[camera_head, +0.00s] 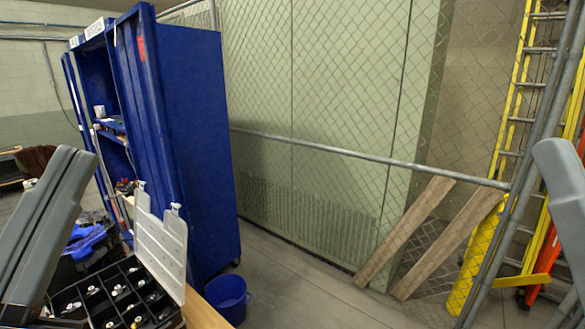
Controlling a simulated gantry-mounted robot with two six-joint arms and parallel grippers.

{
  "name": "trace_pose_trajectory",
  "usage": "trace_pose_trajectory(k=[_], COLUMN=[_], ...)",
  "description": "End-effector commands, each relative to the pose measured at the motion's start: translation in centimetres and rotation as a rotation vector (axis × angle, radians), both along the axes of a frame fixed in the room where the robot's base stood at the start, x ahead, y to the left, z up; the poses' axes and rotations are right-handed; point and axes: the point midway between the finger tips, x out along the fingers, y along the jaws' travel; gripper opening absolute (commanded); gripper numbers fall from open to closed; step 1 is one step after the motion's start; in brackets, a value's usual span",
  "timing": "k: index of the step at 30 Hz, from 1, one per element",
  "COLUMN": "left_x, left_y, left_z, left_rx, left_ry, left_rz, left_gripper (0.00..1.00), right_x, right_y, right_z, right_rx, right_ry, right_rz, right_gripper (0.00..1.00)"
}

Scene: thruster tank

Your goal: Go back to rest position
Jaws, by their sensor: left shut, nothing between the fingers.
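My left gripper (76,157) stands at the left edge of the head view. Its two grey fingers point up and lie side by side, shut, with nothing between them. It is in front of the black organizer case (118,293) and to the left of its raised white lid (160,243). A grey part of my right arm or gripper (562,172) shows at the right edge. The rest of it is cut off, so its jaws cannot be judged.
The organizer case holds several small parts. A blue tool (86,240) lies behind it. A blue bucket (228,298) and a tall blue cabinet (190,140) stand beyond. Planks (405,232) and a yellow ladder (508,110) lean at the right. The middle floor is clear.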

Motion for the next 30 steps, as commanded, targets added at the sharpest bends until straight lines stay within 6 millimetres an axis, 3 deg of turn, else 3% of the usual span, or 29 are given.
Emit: trace_pose_trajectory(k=[1,5,6,7,9,15,18,22,30], left_x=[-1.4,-2.1,-2.1,-2.1,-2.0,-2.0,-1.9,-1.9,-1.9], left_y=[0.7,1.8,1.8,1.7,1.7,1.7,1.8,1.8,1.7], left_z=[1.3,1.5,2.5,5.4,8.4,16.6,19.4,20.7,20.2], left_rx=[-0.105,-0.382,-0.448,-0.439,-0.435,-0.434,-0.434,-0.433,-0.433], left_ry=[-0.035,-0.032,-0.025,-0.026,-0.025,-0.022,-0.021,-0.021,-0.021], left_rz=[-0.065,-0.29,-0.36,-0.351,-0.348,-0.346,-0.345,-0.345,-0.345], left_gripper=[0.0,0.0,0.0,0.0,0.0,0.0,0.0,0.0,0.0], right_x=[0.0,0.0,0.0,0.1,0.0,0.0,0.0,0.0,0.0], right_y=[0.0,0.0,0.0,0.0,0.0,0.0,0.0,0.0,0.0], right_z=[0.0,0.0,0.9,3.7,6.9,15.2,18.0,19.3,18.8], right_rx=[0.0,0.0,0.0,0.0,0.0,0.0,0.0,0.0,0.0], right_ry=[0.0,0.0,0.002,0.003,-0.001,-0.001,-0.001,0.0,0.001], right_rz=[0.0,0.0,0.0,0.0,0.0,0.0,0.0,0.0,0.0], right_gripper=[0.54,0.54,0.54,0.54,0.54,0.54,0.54,0.54,0.54])
